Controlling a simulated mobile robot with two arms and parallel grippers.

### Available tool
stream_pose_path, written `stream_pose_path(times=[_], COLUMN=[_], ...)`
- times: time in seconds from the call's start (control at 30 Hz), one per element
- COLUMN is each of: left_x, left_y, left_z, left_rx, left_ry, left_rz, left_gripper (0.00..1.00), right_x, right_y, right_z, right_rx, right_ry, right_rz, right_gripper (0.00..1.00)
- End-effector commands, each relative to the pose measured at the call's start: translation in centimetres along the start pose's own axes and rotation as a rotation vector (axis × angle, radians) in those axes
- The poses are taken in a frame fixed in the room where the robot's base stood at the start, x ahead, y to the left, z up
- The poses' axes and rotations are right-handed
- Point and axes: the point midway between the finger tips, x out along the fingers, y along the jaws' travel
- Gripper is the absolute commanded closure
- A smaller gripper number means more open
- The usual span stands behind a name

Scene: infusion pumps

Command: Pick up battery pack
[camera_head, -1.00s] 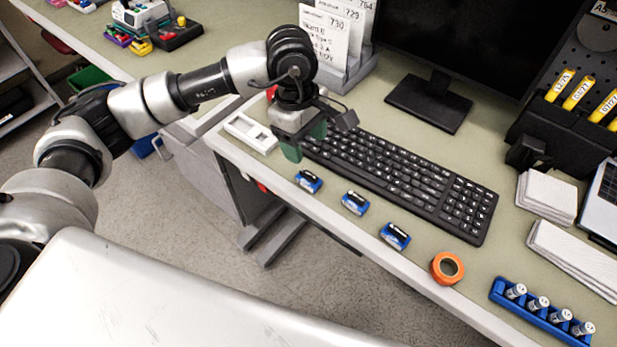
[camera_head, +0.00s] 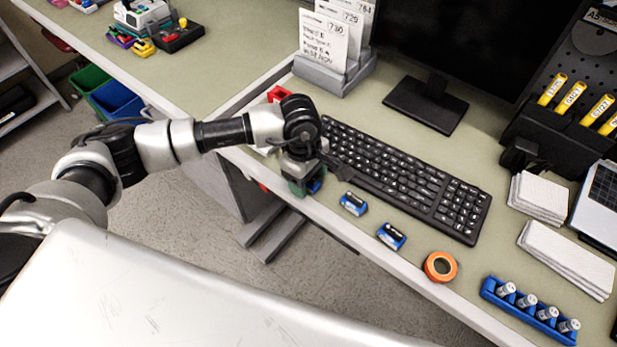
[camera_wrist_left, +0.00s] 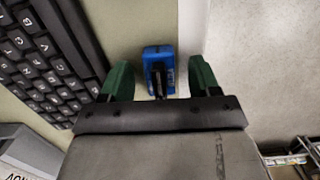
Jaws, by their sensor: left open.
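Three small blue battery packs with black tops lie in a row along the front of the bench. The leftmost battery pack (camera_head: 315,185) is mostly hidden by my left gripper (camera_head: 305,186) in the head view. In the left wrist view this battery pack (camera_wrist_left: 159,68) lies between the two green fingertips of my left gripper (camera_wrist_left: 162,80), which is open, with a gap on each side. The middle battery pack (camera_head: 353,203) and the right battery pack (camera_head: 391,236) lie free on the bench. My right gripper does not show.
A black keyboard (camera_head: 405,178) lies just behind the packs and close beside the left fingers (camera_wrist_left: 50,60). An orange tape roll (camera_head: 440,267) and a blue battery holder (camera_head: 525,312) are further right. The bench's front edge is near the packs.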

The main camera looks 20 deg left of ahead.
Motion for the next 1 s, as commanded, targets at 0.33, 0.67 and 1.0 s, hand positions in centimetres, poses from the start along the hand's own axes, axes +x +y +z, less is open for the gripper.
stream_pose_path(times=[0.33,0.67,1.0], left_x=[0.0,-0.1,-2.6], left_y=[0.0,0.0,0.1], left_z=[0.0,0.0,0.3], left_rx=[0.000,0.000,0.001], left_ry=[-0.001,-0.001,0.000], left_rz=[0.000,0.001,0.006], left_gripper=[0.75,0.94,0.94], right_x=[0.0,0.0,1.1], right_y=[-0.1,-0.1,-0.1], right_z=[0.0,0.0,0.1], right_rx=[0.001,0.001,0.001], right_ry=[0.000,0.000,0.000], right_rz=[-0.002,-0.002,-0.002], right_gripper=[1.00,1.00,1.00])
